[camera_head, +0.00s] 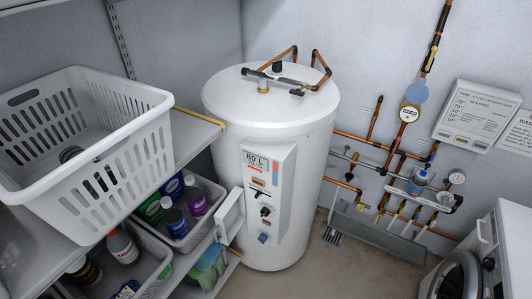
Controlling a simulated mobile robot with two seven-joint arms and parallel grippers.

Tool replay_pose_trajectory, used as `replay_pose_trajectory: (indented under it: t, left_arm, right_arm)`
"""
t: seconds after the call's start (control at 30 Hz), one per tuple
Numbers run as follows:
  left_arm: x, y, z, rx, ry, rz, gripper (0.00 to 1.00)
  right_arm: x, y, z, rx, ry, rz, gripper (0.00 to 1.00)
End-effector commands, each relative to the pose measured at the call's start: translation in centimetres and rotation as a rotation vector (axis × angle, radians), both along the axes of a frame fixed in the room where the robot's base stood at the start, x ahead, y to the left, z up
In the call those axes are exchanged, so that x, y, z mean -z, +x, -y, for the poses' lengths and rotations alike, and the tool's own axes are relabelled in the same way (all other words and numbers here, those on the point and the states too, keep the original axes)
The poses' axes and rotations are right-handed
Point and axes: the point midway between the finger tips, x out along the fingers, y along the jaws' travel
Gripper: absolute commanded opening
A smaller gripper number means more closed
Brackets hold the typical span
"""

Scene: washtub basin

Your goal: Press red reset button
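A white cylindrical water heater (290,150) stands on the floor in the middle of the view. Its front carries a white control panel (284,165) with an "80 L" label, a small orange-red strip (257,181), dark knobs (265,211) and a blue element (263,238) low down. A white cover or box (230,214) sticks out at the panel's left side. I cannot make out for certain which small part is the red reset button. Neither of my grippers shows.
Shelves on the left hold a large white basket (108,158) and lower bins of bottles. The shelf edge comes close to the heater. Copper pipes and gauges (408,114) line the back wall. A white front-loading machine (510,235) stands at right. Floor (350,270) is bare between.

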Motion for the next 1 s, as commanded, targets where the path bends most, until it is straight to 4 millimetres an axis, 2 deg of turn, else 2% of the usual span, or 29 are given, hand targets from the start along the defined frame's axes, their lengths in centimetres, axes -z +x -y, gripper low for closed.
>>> replay_pose_trajectory:
  t: [0.03, 0.2, 1.0]
  left_arm:
    - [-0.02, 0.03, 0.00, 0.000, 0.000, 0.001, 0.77]
    - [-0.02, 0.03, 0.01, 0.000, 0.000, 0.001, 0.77]
    - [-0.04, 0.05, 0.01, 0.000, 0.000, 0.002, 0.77]
  right_arm:
    - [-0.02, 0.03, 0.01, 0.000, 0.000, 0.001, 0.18]
    - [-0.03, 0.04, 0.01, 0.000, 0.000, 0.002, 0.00]
    - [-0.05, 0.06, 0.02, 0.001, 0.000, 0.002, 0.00]
